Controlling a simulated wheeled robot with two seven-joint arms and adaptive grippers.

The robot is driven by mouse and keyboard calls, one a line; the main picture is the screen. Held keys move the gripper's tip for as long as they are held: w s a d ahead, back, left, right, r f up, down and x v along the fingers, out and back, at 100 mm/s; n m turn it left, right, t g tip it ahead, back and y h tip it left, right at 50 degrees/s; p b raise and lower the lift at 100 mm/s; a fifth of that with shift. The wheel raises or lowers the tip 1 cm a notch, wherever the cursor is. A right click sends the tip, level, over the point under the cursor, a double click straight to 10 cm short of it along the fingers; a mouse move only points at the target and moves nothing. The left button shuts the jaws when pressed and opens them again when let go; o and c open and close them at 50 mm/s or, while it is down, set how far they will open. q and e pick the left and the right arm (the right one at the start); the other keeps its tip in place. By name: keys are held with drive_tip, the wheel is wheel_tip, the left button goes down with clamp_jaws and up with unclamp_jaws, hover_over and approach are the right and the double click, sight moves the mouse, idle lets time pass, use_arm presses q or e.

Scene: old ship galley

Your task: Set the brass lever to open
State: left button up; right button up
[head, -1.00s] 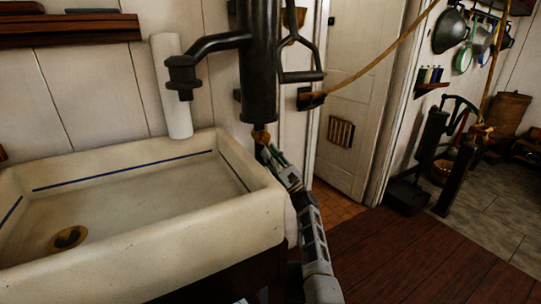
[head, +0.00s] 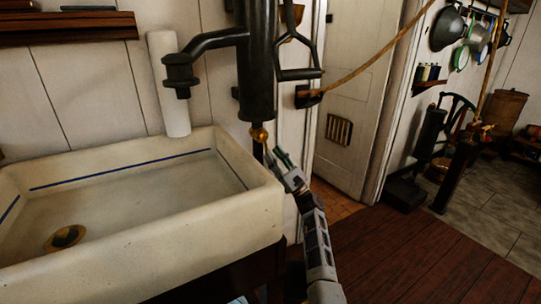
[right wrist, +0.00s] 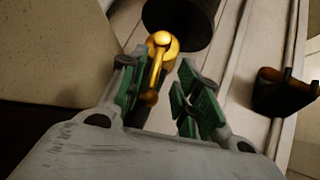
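The brass lever (head: 259,136) sits under the lower end of the black pump cylinder (head: 257,75), beside the sink's right back corner. In the right wrist view the lever (right wrist: 157,68) has a round brass hub, and its handle hangs down towards my gripper, ending in a darker knob. My right gripper (head: 281,160) is just right of and below the lever in the head view. In the right wrist view the gripper (right wrist: 160,88) is open, its green-padded fingers apart, with the handle's end showing between them, nearer the left finger. Contact cannot be told. My left gripper is not in view.
The cream sink (head: 150,251) fills the left, its rim close to my right arm. A black spout (head: 207,45) reaches over it from the pump. A rope (head: 370,68) runs from a wall bracket (head: 308,98) up right. The wooden floor (head: 400,255) is clear.

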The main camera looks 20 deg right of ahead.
drive_tip(key=s+d, duration=0.5)
drive_tip(key=s, duration=0.4)
drive_tip(key=shift+w, duration=0.1)
